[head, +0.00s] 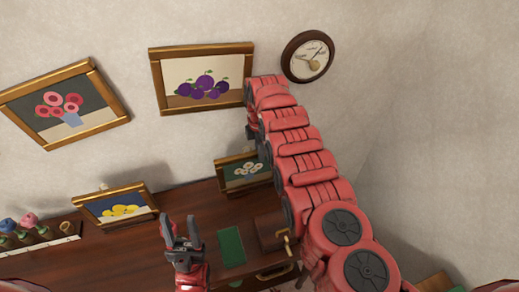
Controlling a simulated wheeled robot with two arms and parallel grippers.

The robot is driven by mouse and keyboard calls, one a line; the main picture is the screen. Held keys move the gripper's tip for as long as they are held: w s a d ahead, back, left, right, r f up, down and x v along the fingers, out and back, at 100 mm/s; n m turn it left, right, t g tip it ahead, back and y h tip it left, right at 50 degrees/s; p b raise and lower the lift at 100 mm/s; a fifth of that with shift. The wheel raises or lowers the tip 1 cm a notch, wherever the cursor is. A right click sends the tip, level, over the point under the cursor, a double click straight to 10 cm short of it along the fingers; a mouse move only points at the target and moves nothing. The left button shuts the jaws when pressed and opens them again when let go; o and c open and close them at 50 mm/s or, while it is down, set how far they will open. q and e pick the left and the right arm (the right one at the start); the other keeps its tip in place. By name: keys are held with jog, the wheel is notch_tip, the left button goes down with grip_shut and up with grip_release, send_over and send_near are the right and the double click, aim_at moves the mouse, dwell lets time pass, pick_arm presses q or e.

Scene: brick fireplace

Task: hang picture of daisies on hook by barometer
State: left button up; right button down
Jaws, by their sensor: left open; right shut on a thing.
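The picture of daisies (244,172), white flowers on dark green in a gold frame, is low against the wall at the back of the desk. My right arm crosses in front of its right side. I cannot tell whether it rests on the desk or is held. My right gripper is hidden behind its own arm. My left gripper (181,230) is open and empty, above the desk to the lower left of the daisies. The barometer, a round dial with a dark rim (307,57), hangs at the upper right. No free hook shows beside it.
A plum picture (202,78) and a pink flower picture (65,104) hang on the wall. A lemon picture (115,206) stands on the desk (125,252), near a rack of colored objects (40,236). A green item (231,246) and brown box (270,231) lie right of my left gripper.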

jog(key=shift+f, duration=0.2)
jog(key=c, duration=0.7)
grip_release()
jog(key=shift+b, duration=0.3)
